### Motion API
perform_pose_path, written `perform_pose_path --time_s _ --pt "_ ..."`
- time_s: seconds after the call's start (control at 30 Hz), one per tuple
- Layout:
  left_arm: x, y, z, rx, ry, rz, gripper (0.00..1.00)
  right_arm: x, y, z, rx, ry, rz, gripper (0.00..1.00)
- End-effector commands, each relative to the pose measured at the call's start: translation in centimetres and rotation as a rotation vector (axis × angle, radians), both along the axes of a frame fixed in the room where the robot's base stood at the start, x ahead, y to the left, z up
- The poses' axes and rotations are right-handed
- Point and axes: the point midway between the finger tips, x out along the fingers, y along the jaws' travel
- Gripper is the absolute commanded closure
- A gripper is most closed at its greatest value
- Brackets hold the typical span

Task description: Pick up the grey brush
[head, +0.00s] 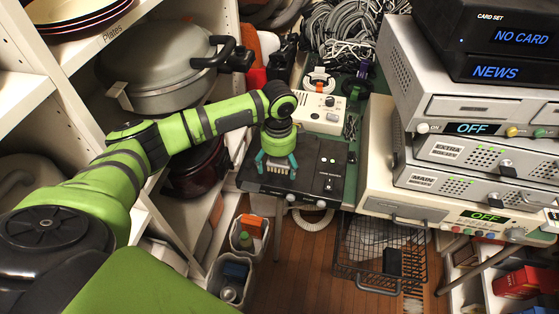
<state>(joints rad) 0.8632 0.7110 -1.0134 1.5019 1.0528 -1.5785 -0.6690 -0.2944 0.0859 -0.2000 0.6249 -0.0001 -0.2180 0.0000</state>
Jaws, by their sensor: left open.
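My left gripper (278,165) reaches down over the top of a black box (318,175), with its teal fingers spread apart. A small light grey piece (279,167) with a bristle-like look shows between the fingers. It appears to be the grey brush, though the gripper hides part of it. I cannot tell whether the fingers touch it. My right gripper is not in view.
A white device (318,113) and coiled cables (345,35) lie behind the black box. Stacked grey units (470,150) stand to the right. A shelf with a large pot (158,75) is at left. A wire basket (375,262) is below.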

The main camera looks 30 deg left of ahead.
Motion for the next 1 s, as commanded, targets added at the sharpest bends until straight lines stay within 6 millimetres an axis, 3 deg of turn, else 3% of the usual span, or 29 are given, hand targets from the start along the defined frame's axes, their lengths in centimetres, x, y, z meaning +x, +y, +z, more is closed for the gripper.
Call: perform_pose_path --time_s 0.03,0.17,0.67,0.93,1.0 --pt "0.0 0.0 0.0 0.000 0.000 0.000 0.24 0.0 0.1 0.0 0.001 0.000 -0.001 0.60" --pt "0.0 0.0 0.0 0.000 0.000 0.000 0.76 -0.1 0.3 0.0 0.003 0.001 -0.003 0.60" --pt "0.0 0.0 0.4 -0.001 -0.001 0.001 0.78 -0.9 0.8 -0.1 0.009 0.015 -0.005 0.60" --pt "0.1 0.0 3.9 -0.001 -0.004 0.001 0.78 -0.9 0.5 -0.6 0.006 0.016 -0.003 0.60" --pt "0.3 -1.3 4.7 -0.004 -0.003 -0.004 0.78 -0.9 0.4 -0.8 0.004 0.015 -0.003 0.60"
